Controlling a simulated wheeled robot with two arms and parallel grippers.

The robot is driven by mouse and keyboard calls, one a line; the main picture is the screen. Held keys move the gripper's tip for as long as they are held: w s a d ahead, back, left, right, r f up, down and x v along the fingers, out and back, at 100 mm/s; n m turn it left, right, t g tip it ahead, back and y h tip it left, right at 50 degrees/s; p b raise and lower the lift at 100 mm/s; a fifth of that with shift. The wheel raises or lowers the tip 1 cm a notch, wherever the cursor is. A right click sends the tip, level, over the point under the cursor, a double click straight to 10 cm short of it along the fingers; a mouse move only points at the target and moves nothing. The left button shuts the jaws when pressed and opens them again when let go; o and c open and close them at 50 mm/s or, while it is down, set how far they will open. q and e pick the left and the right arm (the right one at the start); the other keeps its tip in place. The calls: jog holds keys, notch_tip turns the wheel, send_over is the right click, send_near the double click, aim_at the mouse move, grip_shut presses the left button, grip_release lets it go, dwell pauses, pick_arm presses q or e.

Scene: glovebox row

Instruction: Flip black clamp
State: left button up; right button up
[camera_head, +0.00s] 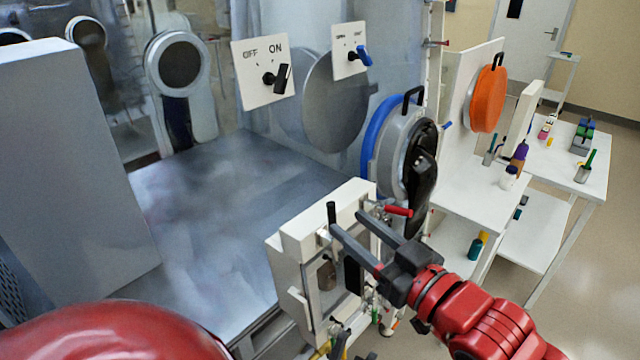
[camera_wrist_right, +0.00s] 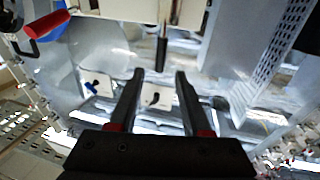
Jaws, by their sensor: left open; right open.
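The black clamp (camera_head: 331,212) has an upright black handle on the white box-like port (camera_head: 318,225). In the right wrist view the black handle (camera_wrist_right: 162,52) stands ahead of the fingertips, roughly in line with the gap between them. My right gripper (camera_head: 348,210) is open and empty beside the port, with its fingertips near the black handle. The right wrist view shows the two fingers (camera_wrist_right: 158,77) apart with nothing between them. Contact with the handle cannot be told. Only a red part of my left arm shows at the lower left; its gripper cannot be made out.
A red-handled clamp (camera_head: 398,211) sits right of the black one; its handle also shows in the right wrist view (camera_wrist_right: 48,23). A round port with a blue ring (camera_head: 376,133) stands behind. A white side table (camera_head: 480,200) stands right.

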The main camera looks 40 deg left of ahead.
aim_at(333, 212)
jog(key=p+x, duration=0.2)
jog(key=x, duration=0.5)
jog(key=shift+a+p, duration=0.3)
jog(key=shift+a, duration=0.05)
jog(key=shift+w+a+f, duration=0.15)
jog(key=shift+w+a, duration=0.15)
jog(key=shift+a, duration=0.4)
grip_shut()
dwell(0.5)
